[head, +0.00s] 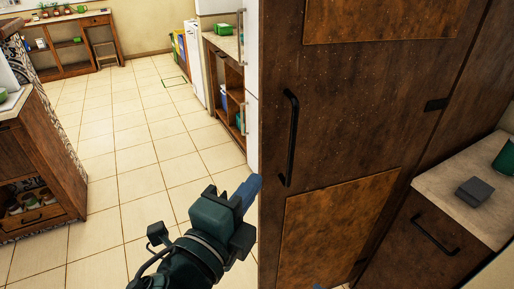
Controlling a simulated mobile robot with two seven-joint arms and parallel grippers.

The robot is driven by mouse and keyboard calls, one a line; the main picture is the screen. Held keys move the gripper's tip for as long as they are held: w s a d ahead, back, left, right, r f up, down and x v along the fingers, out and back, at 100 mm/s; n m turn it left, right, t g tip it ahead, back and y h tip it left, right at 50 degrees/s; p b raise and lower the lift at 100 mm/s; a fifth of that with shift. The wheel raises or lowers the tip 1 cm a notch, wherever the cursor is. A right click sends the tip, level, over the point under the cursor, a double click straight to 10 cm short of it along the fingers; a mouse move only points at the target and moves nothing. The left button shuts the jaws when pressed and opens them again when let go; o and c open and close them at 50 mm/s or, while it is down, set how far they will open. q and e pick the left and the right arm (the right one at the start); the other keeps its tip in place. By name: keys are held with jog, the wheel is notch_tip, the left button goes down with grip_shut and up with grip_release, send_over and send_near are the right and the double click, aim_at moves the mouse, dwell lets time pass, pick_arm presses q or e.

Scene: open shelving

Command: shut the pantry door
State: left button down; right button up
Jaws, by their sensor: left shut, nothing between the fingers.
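The pantry door (365,120) is a tall dark-brown wooden panel filling the right half of the head view. It has lighter inset panels and a long black vertical handle (289,138) near its left edge. A dark fitting (436,104) shows at its right side. I cannot tell how far the door stands open, and its far side is hidden. My left gripper (247,190) is shut and empty, with its blue fingertips close to the door's left edge, below and left of the handle. I cannot tell whether they touch. My right gripper is not clearly seen.
A pale counter (455,195) with a grey box (474,192) stands at the right. A wooden island (45,165) stands at the left. A white fridge (252,70) and open shelves (226,90) lie behind the door. The tiled floor (140,130) between is clear.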

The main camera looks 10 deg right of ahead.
aim_at(272, 136)
pick_arm(q)
jog(key=x, duration=0.3)
jog(key=a+p+x, duration=0.1)
jog(key=x, duration=0.2)
jog(key=w+x, duration=0.1)
jog(key=x, duration=0.2)
jog(key=shift+w+a, duration=0.15)
jog(key=shift+a, duration=0.15)
jog(key=shift+w+a, duration=0.1)
jog(key=shift+w, duration=0.55)
